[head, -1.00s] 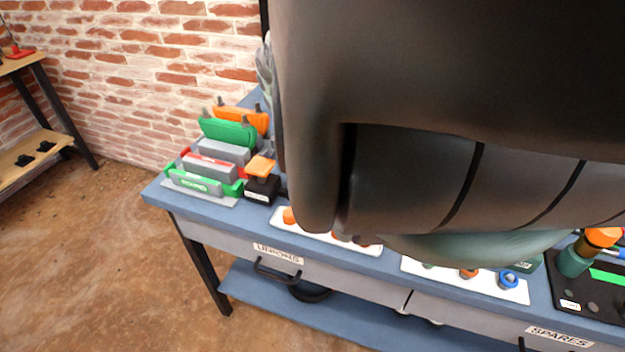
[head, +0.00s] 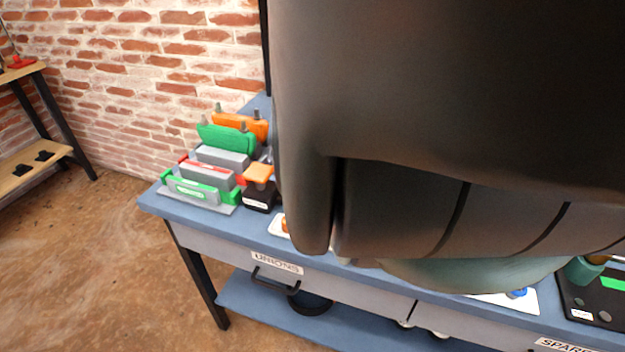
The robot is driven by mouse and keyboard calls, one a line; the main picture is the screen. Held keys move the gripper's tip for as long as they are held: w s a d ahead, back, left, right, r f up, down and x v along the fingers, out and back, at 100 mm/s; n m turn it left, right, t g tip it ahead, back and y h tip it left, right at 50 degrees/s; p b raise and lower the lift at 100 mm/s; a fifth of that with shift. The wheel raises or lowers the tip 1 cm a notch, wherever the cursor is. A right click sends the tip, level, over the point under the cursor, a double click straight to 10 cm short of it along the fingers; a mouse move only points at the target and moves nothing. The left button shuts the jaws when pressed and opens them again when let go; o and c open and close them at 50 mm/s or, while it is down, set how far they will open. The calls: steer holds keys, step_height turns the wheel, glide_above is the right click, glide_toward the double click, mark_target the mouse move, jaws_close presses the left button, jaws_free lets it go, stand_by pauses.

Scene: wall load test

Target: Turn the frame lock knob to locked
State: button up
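In the head view, an orange knob (head: 259,171) sits on a small black box (head: 258,197) with a white label too small to read. I cannot tell from the label whether this is the frame lock knob, or which setting it shows. Beside it on the left is a green and grey frame (head: 200,191) with grey blocks and a red strip. My dark arm covers the middle and right of the view. A small grey piece behind the knob, at the arm's edge, may be part of my gripper. Its fingers are hidden.
The blue bench (head: 190,219) has a drawer labelled UNIONS (head: 277,263) with a black handle. Green (head: 227,137) and orange (head: 238,122) pieces stand behind the frame.

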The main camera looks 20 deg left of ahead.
mark_target(313, 180)
steer(key=shift+d, duration=0.1)
steer(key=o, duration=1.2)
steer(key=shift+r, duration=4.95)
steer(key=shift+s, duration=0.1)
